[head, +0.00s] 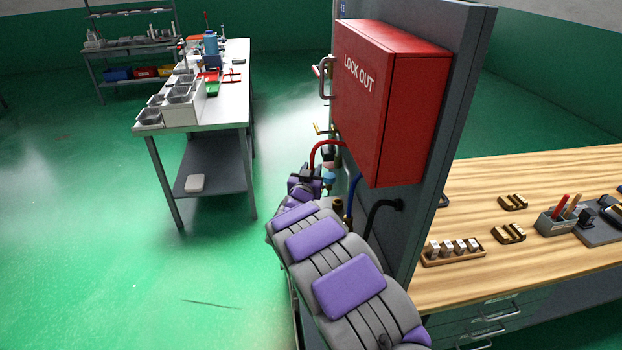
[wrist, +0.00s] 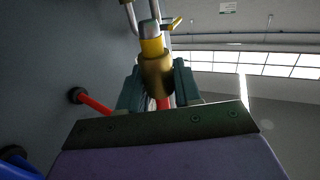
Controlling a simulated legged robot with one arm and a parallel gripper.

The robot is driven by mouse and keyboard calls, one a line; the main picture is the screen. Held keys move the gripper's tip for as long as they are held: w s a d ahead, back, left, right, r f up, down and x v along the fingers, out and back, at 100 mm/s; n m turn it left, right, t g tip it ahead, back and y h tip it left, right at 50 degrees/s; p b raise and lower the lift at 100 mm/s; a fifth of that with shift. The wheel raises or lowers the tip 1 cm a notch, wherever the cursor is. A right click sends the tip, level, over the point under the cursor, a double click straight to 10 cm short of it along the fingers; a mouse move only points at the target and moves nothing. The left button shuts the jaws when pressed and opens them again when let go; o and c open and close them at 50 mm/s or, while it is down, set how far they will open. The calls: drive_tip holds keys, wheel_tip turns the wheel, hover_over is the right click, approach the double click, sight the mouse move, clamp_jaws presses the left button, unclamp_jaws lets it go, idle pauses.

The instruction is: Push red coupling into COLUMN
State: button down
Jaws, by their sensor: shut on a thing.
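In the wrist view, the dark fingers of my gripper (wrist: 157,90) are shut around the brass coupling (wrist: 157,74) of the red hose. The red hose (wrist: 95,104) comes out of the wall panel at left, and a red piece shows between the fingers. A yellow band (wrist: 152,47) and a grey fitting (wrist: 149,29) are in line just above the coupling. I cannot tell whether the coupling is seated in that fitting. In the head view, the red hose (head: 325,147) arches beside the panel, and the fingers are too small to make out. No COLUMN label is readable.
The red LOCK OUT box (head: 397,100) juts from the grey panel (head: 455,110) close above my arm. Blue (head: 353,192) and black (head: 382,207) hoses hang below it. A wooden bench (head: 530,210) stands right, a white-topped bench (head: 232,85) left. The green floor between is mostly clear.

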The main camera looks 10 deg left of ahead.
drive_tip(key=shift+r+p, duration=1.55)
drive_tip(key=shift+r, duration=0.75)
